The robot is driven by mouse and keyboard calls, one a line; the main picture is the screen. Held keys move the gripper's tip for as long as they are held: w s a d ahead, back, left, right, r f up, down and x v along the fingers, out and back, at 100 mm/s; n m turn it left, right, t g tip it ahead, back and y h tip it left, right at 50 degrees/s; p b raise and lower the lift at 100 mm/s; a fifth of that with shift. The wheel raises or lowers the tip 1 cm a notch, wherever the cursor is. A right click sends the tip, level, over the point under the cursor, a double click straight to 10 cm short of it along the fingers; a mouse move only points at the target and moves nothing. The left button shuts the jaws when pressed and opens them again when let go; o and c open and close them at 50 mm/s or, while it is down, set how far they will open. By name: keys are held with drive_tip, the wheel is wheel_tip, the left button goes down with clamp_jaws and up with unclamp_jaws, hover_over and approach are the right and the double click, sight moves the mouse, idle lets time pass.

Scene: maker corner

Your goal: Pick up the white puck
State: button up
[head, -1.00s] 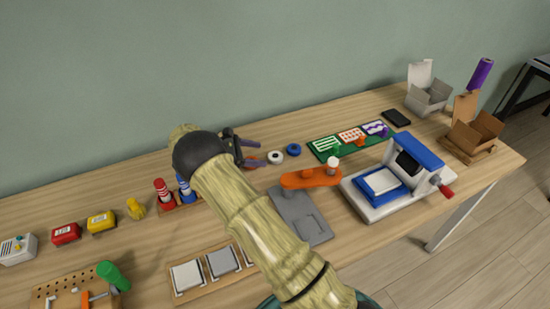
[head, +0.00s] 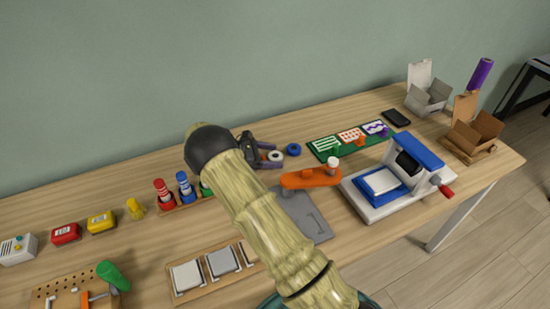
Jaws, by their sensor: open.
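The white puck (head: 276,156), a small white ring with a dark centre, lies on the table towards the back, just left of a blue puck (head: 294,149). My gripper (head: 272,157) reaches in from the left with its jaws open. Its fingertips are at the white puck in the picture, and one finger runs along the puck's near left side. I cannot tell whether the fingers touch the puck or how high above the table they are. My arm hides part of the table in the middle.
Right of the gripper lie a green mat (head: 324,148) with patterned cards, an orange lever tool (head: 311,178) on a grey base and a blue-white press (head: 385,183). Coloured bottles (head: 184,187) stand left of my arm. The table behind the pucks is clear.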

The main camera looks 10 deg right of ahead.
sight(271, 157)
drive_tip(key=shift+c, duration=0.4)
drive_tip(key=c, duration=1)
wheel_tip(271, 157, up, 10)
drive_tip(key=shift+p, duration=0.3)
drive_tip(key=shift+w, duration=0.1)
